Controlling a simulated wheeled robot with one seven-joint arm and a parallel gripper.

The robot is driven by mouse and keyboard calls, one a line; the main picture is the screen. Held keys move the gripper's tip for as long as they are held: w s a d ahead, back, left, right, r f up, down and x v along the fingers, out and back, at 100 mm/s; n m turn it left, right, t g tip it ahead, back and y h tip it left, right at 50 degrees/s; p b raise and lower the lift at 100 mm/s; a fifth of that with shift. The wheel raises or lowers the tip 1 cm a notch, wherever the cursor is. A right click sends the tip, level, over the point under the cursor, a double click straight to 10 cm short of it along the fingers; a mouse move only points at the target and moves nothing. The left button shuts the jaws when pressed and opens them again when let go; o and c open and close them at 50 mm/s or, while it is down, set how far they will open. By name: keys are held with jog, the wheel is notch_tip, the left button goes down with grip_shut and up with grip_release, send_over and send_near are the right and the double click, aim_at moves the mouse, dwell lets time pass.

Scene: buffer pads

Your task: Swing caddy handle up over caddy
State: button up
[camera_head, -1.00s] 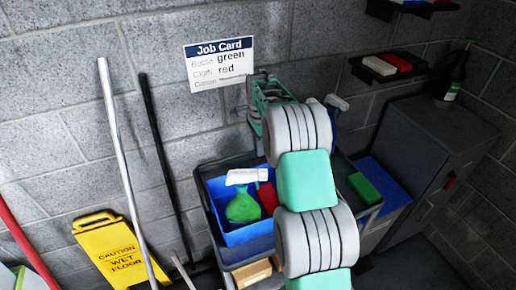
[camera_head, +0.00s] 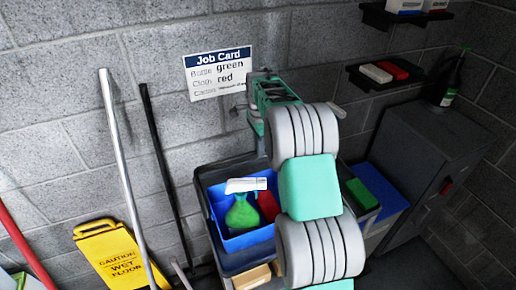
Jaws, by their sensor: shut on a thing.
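The blue caddy (camera_head: 247,240) stands on the dark cart left of my arm. It holds a green spray bottle (camera_head: 242,212) with a white head, upright, and a red cloth (camera_head: 268,204), partly hidden by my arm. My gripper (camera_head: 262,98) is above and behind the caddy, in front of the wall below the job card. It is shut on the caddy handle, but its fingertips and most of the handle are hard to make out, and my arm covers the caddy's right side.
A green sponge (camera_head: 362,194) lies on the cart's right side. A grey cabinet (camera_head: 415,150) with a dark bottle (camera_head: 450,82) stands right. Wall shelves (camera_head: 385,80) hang above. A yellow wet-floor sign (camera_head: 112,255) and poles (camera_head: 125,165) stand left.

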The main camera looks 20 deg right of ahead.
jog(key=s+r+p, duration=0.1)
jog(key=s+r, duration=0.5)
dwell(1.1)
jog(key=s+r+b, duration=0.1)
jog(key=s+r, duration=0.1)
jog(key=s, duration=0.7)
jog(key=shift+s+r+b, duration=0.2)
jog(key=shift+r+b, duration=0.1)
jog(key=shift+b, duration=0.05)
jog(key=o, duration=0.7)
dwell(0.3)
jog(key=shift+r, duration=0.1)
